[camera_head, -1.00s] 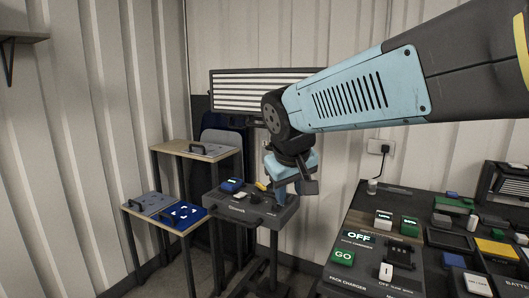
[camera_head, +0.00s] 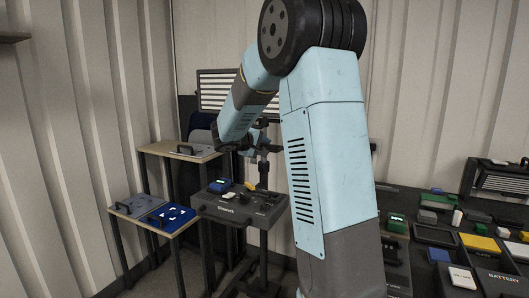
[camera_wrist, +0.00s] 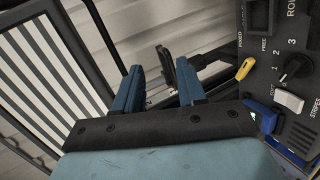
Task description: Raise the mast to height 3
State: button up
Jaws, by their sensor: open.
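My gripper (camera_wrist: 158,84) is open in the wrist view, with its two blue fingers apart. A dark upright part (camera_wrist: 166,65) shows between and beyond the fingertips. I cannot tell whether they touch it. A thin dark mast (camera_head: 263,175) rises behind the control box (camera_head: 240,207) in the head view. The white-striped board (camera_head: 212,88) stands behind it, and it also fills the left of the wrist view (camera_wrist: 45,85). My gripper's fingers are hard to make out in the head view, near the mast's upper part.
The box's panel shows a black knob (camera_wrist: 296,68) marked 1, 2, 3, a yellow lever (camera_wrist: 244,69) and a white switch (camera_wrist: 288,102). Low side tables (camera_head: 150,212) stand left. A cluttered bench (camera_head: 430,250) is at right. My arm hides the middle.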

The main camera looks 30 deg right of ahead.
jog(key=w+f+n+t, duration=0.3)
jog(key=w+f, duration=0.2)
jog(key=w, duration=0.6)
send_near(269, 146)
jog(key=d+f, duration=0.1)
jog(key=w+d+f, duration=0.1)
jog(key=w+d, duration=0.1)
jog(key=d, duration=0.1)
jog(key=shift+f, duration=0.4)
jog(key=shift+c, duration=0.4)
grip_shut()
jog(key=shift+f, duration=0.1)
